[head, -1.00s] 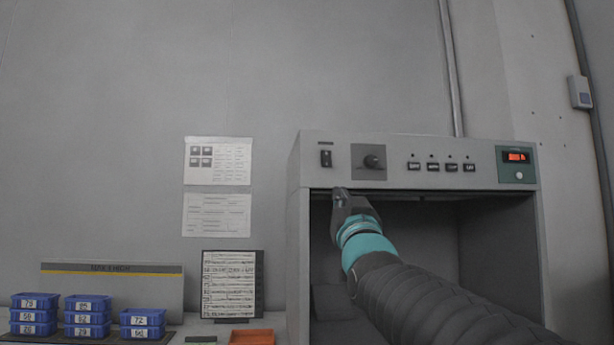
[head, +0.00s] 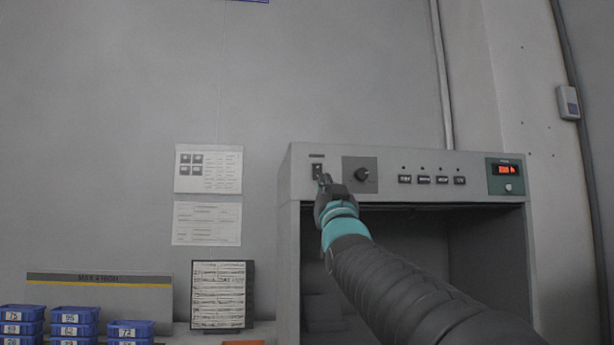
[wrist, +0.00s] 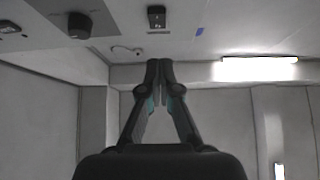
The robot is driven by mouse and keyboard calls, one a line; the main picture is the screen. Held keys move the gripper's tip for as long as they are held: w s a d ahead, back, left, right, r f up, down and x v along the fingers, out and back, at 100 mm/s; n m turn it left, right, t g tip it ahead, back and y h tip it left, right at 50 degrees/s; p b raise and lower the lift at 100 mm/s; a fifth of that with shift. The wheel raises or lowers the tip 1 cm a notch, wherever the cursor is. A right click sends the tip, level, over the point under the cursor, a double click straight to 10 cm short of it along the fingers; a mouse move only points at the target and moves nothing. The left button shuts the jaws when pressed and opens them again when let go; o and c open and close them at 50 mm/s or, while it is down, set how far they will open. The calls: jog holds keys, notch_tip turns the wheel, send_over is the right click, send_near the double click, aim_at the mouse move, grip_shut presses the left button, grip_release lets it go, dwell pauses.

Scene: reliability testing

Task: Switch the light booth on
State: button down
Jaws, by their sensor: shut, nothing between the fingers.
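The light booth (head: 300,240) stands at the right, a grey box with a control panel and a dark open interior. A black rocker switch (head: 317,171) sits at the panel's left end; it also shows in the wrist view (wrist: 156,18), above my fingertips. My gripper (head: 324,181) is shut and empty, its tips at the switch's lower edge in the head view. The wrist view shows both fingers together (wrist: 158,64). I cannot tell whether they touch the switch. A dark knob (head: 362,174) is right of the switch.
Several black buttons (head: 424,180) and an orange-lit display (head: 507,170) lie further right on the panel. Papers (head: 209,169) hang on the wall to the left. Blue bins (head: 74,322) and a document stand (head: 222,295) are at lower left.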

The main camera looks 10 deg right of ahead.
aim_at(316, 173)
jog(key=w, duration=0.1)
jog(key=w+r+p, duration=0.1)
jog(key=w, duration=0.3)
jog(key=shift+r, duration=0.4)
jog(key=shift+w+f+p, duration=0.15)
jog(key=shift+w+p, duration=0.25)
jog(key=shift+w, duration=0.4)
